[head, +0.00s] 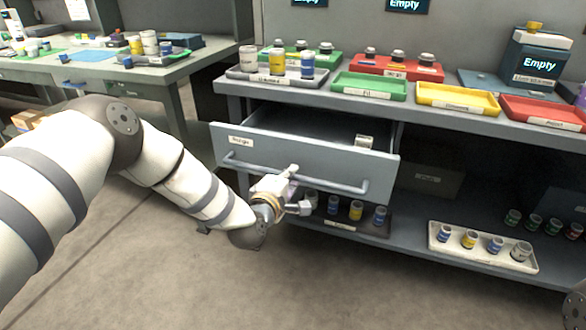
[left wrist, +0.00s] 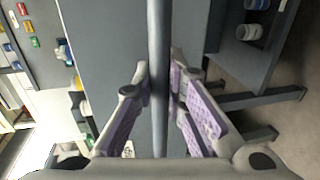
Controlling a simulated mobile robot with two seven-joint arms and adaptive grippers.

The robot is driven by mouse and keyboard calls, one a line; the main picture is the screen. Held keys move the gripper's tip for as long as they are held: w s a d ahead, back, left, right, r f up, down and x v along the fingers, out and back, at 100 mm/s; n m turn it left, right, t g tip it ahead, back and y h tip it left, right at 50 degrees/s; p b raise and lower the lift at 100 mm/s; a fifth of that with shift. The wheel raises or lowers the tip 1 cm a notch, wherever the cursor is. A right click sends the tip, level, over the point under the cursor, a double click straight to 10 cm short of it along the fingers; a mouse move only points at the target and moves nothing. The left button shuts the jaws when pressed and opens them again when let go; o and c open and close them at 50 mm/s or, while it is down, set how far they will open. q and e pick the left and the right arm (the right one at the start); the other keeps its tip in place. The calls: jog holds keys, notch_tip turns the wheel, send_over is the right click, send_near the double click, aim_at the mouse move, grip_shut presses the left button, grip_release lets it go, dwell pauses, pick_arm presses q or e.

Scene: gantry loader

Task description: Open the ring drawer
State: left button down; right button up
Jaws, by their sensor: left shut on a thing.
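The ring drawer (head: 330,160) is a grey drawer under the bench top, with a label reading like "Rings" at its left. It stands pulled out, and its dark inside shows behind the front. A small pale item (head: 364,141) shows at its right side. A long grey bar handle (head: 335,184) runs across the front. My left gripper (head: 289,178) is at the middle of the handle. In the left wrist view the bar (left wrist: 158,50) runs between the purple-padded fingers (left wrist: 158,95), which are shut on it. My right gripper is not in view.
The bench top (head: 300,90) carries a grey tray (head: 250,75) with jars and green, yellow and red trays. The lower shelf below the drawer holds jars and a white tray (head: 470,255). The floor (head: 350,290) in front is clear. Another bench stands at the left.

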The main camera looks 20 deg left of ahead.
pick_arm(q)
jog(key=shift+s+a+p, duration=0.15)
jog(key=shift+s+p, duration=0.55)
jog(key=shift+s, duration=1.6)
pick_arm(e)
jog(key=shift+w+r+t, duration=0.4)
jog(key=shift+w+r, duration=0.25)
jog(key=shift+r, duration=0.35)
pick_arm(q)
jog(key=c, duration=1.6)
grip_release()
jog(key=s+r, duration=0.2)
jog(key=s, duration=0.9)
jog(key=shift+s+a+r, duration=0.2)
jog(key=shift+s, duration=0.2)
